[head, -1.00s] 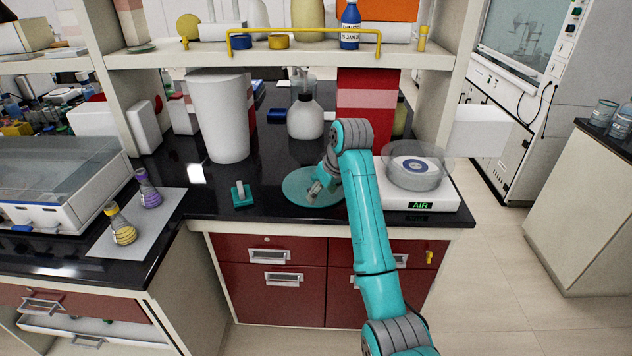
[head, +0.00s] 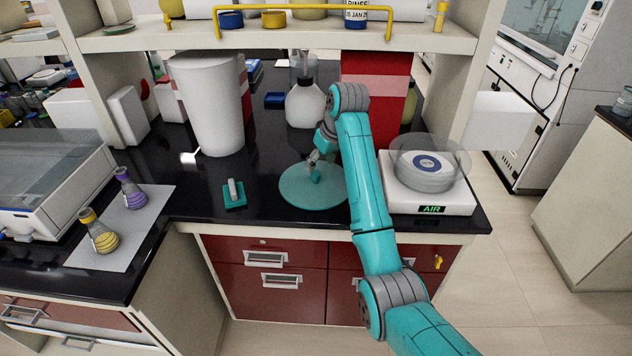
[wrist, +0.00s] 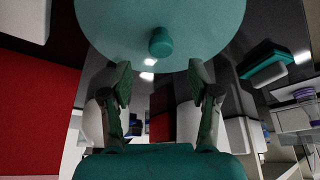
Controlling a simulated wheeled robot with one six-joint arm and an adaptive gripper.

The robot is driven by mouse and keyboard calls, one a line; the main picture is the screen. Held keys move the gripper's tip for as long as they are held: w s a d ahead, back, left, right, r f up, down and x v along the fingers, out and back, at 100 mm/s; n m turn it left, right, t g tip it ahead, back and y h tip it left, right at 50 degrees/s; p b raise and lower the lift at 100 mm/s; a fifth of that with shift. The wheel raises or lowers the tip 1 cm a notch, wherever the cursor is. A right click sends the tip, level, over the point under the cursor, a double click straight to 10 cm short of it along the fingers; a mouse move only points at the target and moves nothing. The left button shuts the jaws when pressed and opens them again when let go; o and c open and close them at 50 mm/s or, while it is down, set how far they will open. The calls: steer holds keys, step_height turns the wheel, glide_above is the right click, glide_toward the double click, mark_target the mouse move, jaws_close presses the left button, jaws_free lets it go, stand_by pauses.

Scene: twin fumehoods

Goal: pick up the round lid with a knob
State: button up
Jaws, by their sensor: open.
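The round lid (head: 300,195) is a flat teal disc lying on the black benchtop, left of the white balance. In the wrist view the lid (wrist: 200,25) fills the top, with its small teal knob (wrist: 160,43) near the middle of the picture's width. My gripper (head: 315,162) is over the back part of the lid in the head view. In the wrist view my gripper (wrist: 160,84) has its two fingers apart with nothing between them. The knob lies above the gap between the fingertips in that picture, not between them. The gap to the lid is hard to judge.
The balance (head: 430,197) with a clear round dish stands right of the lid. A teal block with a light bar (head: 234,194) lies left. A white cylinder (head: 208,105), a white bottle (head: 305,104) and a red box (head: 392,75) stand behind. The shelf (head: 290,43) overhangs the back.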

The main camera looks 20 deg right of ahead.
mark_target(316, 173)
steer(key=shift+x, duration=3.1)
jaws_close()
